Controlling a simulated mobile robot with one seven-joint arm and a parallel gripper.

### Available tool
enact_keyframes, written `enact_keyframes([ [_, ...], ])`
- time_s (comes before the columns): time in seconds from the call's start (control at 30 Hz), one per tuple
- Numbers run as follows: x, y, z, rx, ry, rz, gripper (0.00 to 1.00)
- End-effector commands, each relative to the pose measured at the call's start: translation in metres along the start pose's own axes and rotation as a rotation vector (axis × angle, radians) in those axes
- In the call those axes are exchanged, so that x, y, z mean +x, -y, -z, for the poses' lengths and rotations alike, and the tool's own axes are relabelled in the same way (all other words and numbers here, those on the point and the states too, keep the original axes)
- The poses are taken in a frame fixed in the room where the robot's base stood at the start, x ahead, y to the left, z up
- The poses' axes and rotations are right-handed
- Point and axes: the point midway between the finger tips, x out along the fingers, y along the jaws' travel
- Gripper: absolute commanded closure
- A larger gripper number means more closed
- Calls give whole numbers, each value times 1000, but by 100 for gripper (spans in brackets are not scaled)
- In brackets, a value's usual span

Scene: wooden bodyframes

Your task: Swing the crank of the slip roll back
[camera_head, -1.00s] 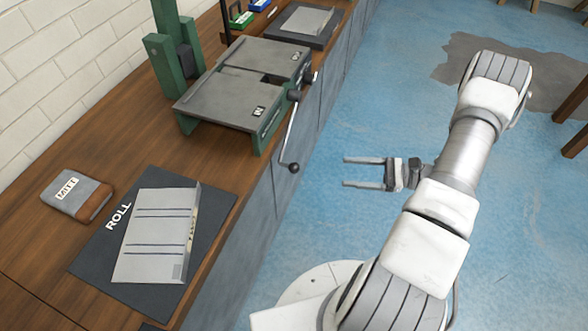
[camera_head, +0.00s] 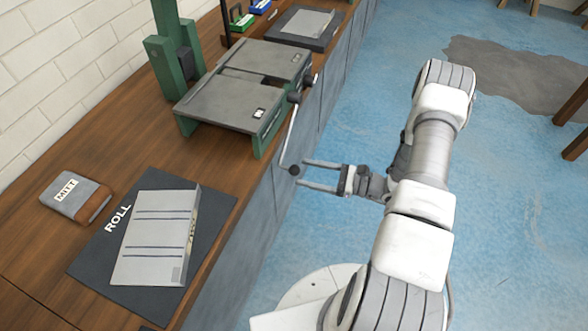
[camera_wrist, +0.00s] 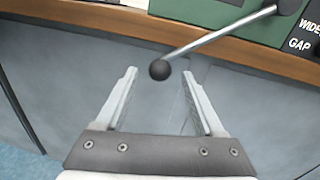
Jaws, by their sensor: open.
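The slip roll (camera_head: 215,103) is a green and grey machine on the bench. Its crank (camera_head: 290,135) is a thin metal rod that hangs down past the bench's front edge and ends in a dark ball knob (camera_head: 294,170). My gripper (camera_head: 304,173) is open, with its fingers pointing left at the knob. In the wrist view the knob (camera_wrist: 160,70) lies between the fingertips of my gripper (camera_wrist: 160,75), nearer the left finger. The crank rod (camera_wrist: 220,35) runs from it up to the right. I cannot tell whether a finger touches the knob.
A grey sheet (camera_head: 158,235) lies on a dark mat marked ROLL (camera_head: 85,262). A mitt (camera_head: 75,195) lies beside it. The bench front (camera_head: 240,245) is close behind the knob. The blue floor (camera_head: 500,230) to the right is open.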

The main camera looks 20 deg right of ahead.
Motion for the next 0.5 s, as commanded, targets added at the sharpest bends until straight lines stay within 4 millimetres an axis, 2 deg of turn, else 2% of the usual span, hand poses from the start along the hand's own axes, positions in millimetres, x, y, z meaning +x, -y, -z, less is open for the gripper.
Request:
enact_keyframes([
  [0.03,11,-1,0,1,0,-3,30],
  [0.2,33,0,0,0,0,-1,30],
  [0.5,44,0,0,-1,-1,0,30],
])
